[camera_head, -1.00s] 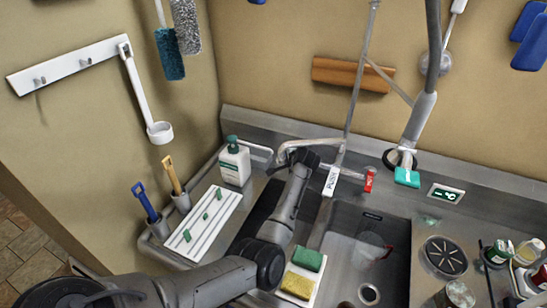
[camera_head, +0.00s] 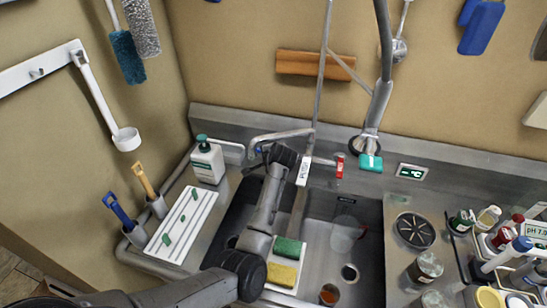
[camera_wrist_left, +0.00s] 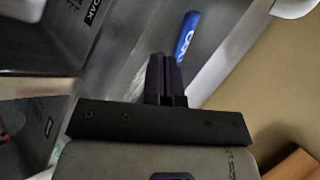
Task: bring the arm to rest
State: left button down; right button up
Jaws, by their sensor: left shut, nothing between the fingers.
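My left arm comes in from the lower left in the head view and reaches up over the sink. Its gripper (camera_head: 286,156) is at the wall tap (camera_head: 268,140), in front of the sink's back edge; the fingertips are hard to make out there. In the left wrist view the dark fingers (camera_wrist_left: 164,78) are together with nothing between them. A blue handle with white lettering (camera_wrist_left: 187,36) lies just beyond the fingertips, and I cannot tell whether they touch. A white PUSH lever (camera_head: 304,171) hangs beside the gripper. My right gripper is not in view.
The sink (camera_head: 330,240) lies below, with a green sponge (camera_head: 287,247) and a yellow sponge (camera_head: 282,274) on its divider. A soap bottle (camera_head: 208,163) and white rack (camera_head: 184,225) stand left. A hanging sprayer (camera_head: 371,162) and several jars and bottles are right.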

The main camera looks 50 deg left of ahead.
pick_arm(q)
jog(key=b+v, duration=0.1)
jog(key=v, duration=0.7)
jog(key=shift+b, duration=0.4)
jog(key=shift+d+r, duration=0.15)
jog(key=shift+d, duration=0.05)
